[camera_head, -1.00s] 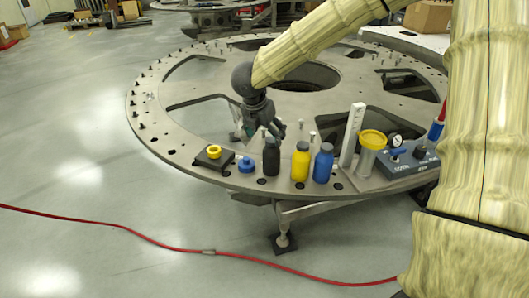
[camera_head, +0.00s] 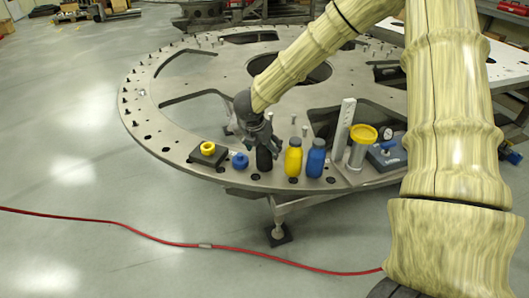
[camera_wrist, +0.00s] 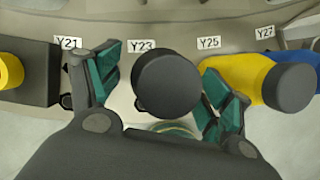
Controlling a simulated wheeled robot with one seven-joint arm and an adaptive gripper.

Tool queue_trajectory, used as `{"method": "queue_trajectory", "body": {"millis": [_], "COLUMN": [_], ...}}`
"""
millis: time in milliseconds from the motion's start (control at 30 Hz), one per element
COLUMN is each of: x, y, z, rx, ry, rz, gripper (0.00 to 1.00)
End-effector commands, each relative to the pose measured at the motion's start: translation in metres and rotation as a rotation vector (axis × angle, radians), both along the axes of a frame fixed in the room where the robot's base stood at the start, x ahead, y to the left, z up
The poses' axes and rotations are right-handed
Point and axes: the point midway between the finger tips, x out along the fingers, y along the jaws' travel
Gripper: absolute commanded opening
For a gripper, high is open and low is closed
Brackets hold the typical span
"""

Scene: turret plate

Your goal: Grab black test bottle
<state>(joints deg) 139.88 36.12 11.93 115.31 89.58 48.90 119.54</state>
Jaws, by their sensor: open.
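The black test bottle (camera_head: 264,160) stands upright on the rim of the round grey turret plate (camera_head: 220,178), partly hidden by my gripper in the head view. In the wrist view its round dark cap (camera_wrist: 167,82) sits between my two open fingers. My gripper (camera_wrist: 165,88) has teal finger pads, one on each side of the bottle; neither visibly grips it. In the head view my gripper (camera_head: 264,148) is low over the bottle, coming from behind it. The right finger is close to the yellow bottle (camera_wrist: 232,78) in the wrist view.
A blue bottle (camera_head: 315,158) stands right of the yellow one. Left are a blue cap piece (camera_head: 240,161) and a black block with a yellow ring (camera_head: 208,149). A clear yellow-lidded jar (camera_head: 361,148), a white upright bar (camera_head: 343,128) and a gauge box (camera_head: 387,155) stand farther right.

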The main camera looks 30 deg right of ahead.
Motion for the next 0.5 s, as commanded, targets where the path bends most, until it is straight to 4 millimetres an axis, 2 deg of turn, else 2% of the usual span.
{"method": "queue_trajectory", "body": {"millis": [200,467,500], "x": [0.0023,0.0026,0.0027], "y": [-0.0045,-0.0048,-0.0048], "z": [-0.0126,-0.0138,-0.0137], "rx": [0.001,0.000,0.000], "ry": [0.001,0.000,0.000], "rz": [0.001,0.000,0.000], "gripper": [0.79,0.79,0.72]}}
